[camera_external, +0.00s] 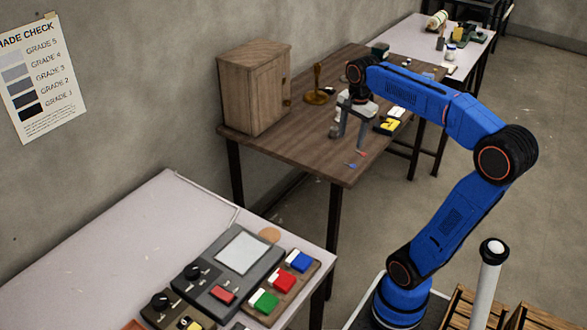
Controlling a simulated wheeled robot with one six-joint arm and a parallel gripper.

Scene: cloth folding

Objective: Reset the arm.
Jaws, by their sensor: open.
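My blue arm stands at the right and reaches up and left over a brown wooden table (275,149). My gripper (350,140) points down above this table, near its front right part. Its two grey fingers are apart, and I see nothing held between them. No cloth can be made out clearly.
A wooden cabinet (254,89) and a brass-coloured stand (318,88) are at the back of the table. Yellow-black items (387,125) lie right of the gripper. A pale table (110,245) with a control panel (232,268) is at the front left.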

